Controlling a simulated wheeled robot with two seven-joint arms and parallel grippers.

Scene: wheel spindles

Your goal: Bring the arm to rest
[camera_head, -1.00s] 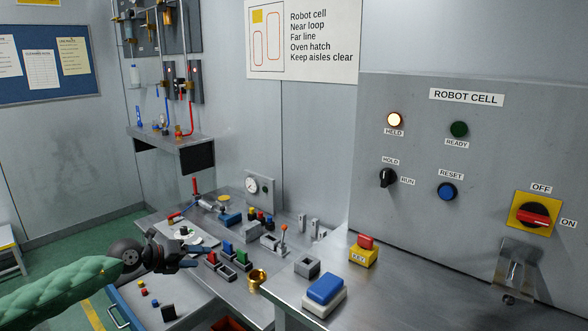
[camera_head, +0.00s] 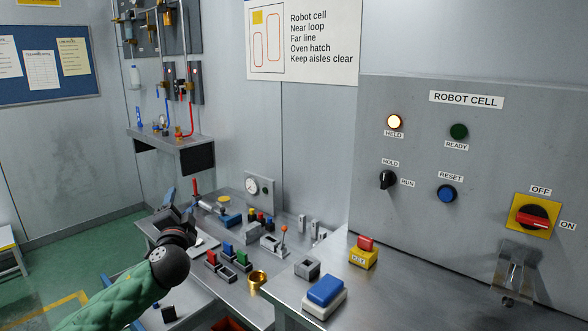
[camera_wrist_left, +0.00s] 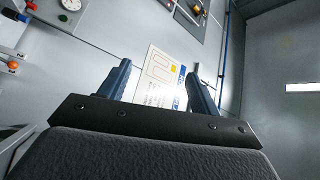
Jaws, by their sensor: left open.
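My green-sleeved arm comes in from the lower left. In the left wrist view the two blue-grey fingers (camera_wrist_left: 158,86) are spread apart with nothing between them. Past them that view shows the wall and the wall sign (camera_wrist_left: 160,72). The right gripper is in neither view.
A control panel (camera_head: 470,190) stands at the right above a counter with a blue-topped block (camera_head: 325,291). Green floor (camera_head: 60,265) is clear at left.

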